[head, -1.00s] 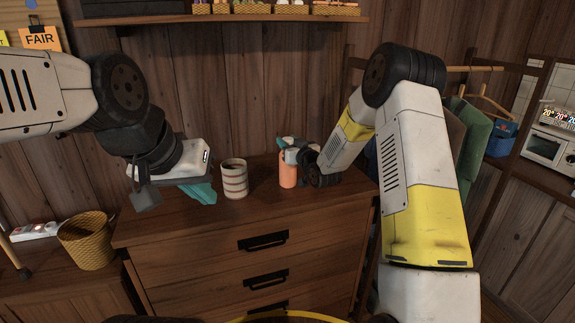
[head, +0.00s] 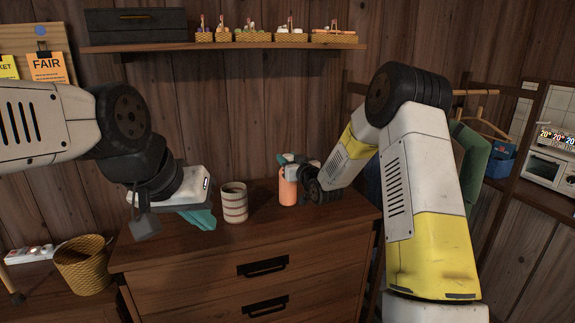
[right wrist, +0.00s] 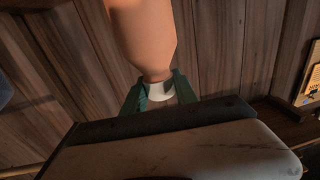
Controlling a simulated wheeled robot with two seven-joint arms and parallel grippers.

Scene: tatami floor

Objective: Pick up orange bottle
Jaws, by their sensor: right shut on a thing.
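The orange bottle (head: 288,191) is upright over the back right of the brown dresser top (head: 215,246). I cannot tell whether its base touches the wood. My right gripper (head: 291,160) is shut on its narrow top from the right, hiding the cap. In the right wrist view, the bottle's smooth body (right wrist: 143,35) tapers to a pale neck between the teal fingers (right wrist: 159,93) of the right gripper. My left gripper (head: 200,216) hangs over the dresser's left part, its teal fingers near a mug. Whether its fingers are apart is unclear.
A striped mug (head: 234,204) stands left of the bottle. A wicker basket (head: 83,267) and a power strip (head: 30,255) are left of the dresser. A wall shelf (head: 225,47) with small baskets is above. The dresser's front right top is clear.

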